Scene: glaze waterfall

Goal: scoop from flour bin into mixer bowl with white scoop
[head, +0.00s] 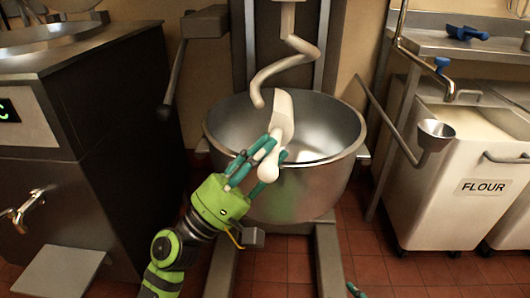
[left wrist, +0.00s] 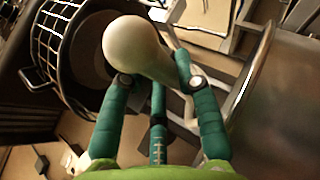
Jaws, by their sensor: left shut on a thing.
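The white scoop (head: 283,112) is in my left gripper (head: 267,160), whose green fingers are shut around its handle. The scoop's wide end points up toward the dough hook, and the rounded handle end faces me. Scoop and gripper are over the near rim of the steel mixer bowl (head: 222,130). A small white patch (head: 312,156) shows inside the bowl. The scoop handle (left wrist: 135,48) fills the middle of the left wrist view. The white flour bin (head: 440,205), labelled FLOUR, stands at the right with pale contents showing. A green fingertip of my right gripper (head: 355,290) shows at the bottom edge; the rest is hidden.
The spiral dough hook (head: 285,62) hangs over the bowl, close to the scoop. A dark steel appliance (head: 110,120) stands at the left. A steel shelf (head: 425,46) with a blue scoop (head: 466,32) is above the bin. A small metal funnel cup (head: 435,133) hangs before the bin.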

